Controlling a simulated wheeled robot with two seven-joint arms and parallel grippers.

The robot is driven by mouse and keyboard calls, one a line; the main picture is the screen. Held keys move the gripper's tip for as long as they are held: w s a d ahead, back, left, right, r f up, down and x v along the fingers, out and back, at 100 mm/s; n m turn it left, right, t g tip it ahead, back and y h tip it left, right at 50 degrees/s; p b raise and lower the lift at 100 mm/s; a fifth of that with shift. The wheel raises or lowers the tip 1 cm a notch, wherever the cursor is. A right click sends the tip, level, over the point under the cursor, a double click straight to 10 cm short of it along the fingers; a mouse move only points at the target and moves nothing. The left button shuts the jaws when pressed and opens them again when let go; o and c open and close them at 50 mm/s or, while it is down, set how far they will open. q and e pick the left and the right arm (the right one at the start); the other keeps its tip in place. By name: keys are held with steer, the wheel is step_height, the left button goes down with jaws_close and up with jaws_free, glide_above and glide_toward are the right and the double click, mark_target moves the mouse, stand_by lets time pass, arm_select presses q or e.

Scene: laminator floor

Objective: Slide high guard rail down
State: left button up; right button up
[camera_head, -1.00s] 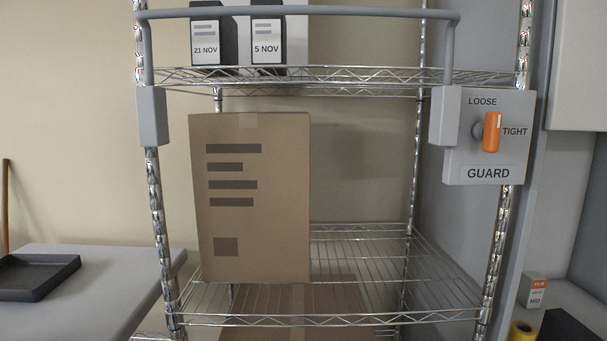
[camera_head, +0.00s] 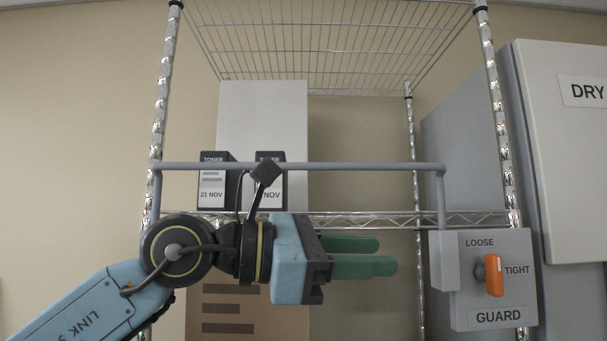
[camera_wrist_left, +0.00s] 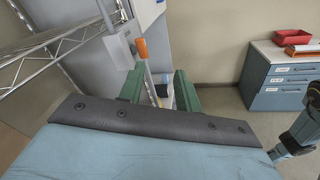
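The guard rail (camera_head: 330,167) is a grey bar across the front of the shelf rack, in front of the toner boxes, with legs bent down at both ends. Its right leg runs down into a grey bracket beside the GUARD box (camera_head: 497,290). The orange knob (camera_head: 494,275) on that box stands upright beside the word TIGHT; it also shows in the left wrist view (camera_wrist_left: 141,48). My left gripper (camera_head: 388,256) is below the rail, pointing right toward the knob, apart from both. Its green fingers are parted and empty. The rail's left bracket is hidden behind my arm. My right gripper is not in view.
Toner boxes (camera_head: 213,184) stand on the wire shelf behind the rail, with a carton below. A grey DRY cabinet (camera_head: 565,150) stands at right. The left wrist view shows a blue drawer unit (camera_wrist_left: 285,85) with a red tray (camera_wrist_left: 298,37) on it.

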arm_select(q)
steer(key=a+r+m+t+y, duration=0.2)
steer(key=a+r+t+y, duration=0.3)
steer(key=r+t+y, duration=0.15)
steer(key=n+t+y, duration=0.1)
steer(key=t+y, duration=0.3)
steer(key=t, duration=0.1)
glide_toward(301, 165)
steer(key=p+x, duration=0.4)
steer(key=x, duration=0.5)
steer(key=shift+w+d+r+p, duration=0.1)
steer(key=shift+w+d+p, duration=0.05)
steer(key=shift+p, duration=0.25)
steer(key=shift+w+d+f, duration=0.1)
steer(key=shift+w, duration=0.25)
steer(key=shift+w+d+f, duration=0.15)
steer(key=shift+w, duration=0.15)
steer(key=shift+c, duration=0.3)
jaws_close()
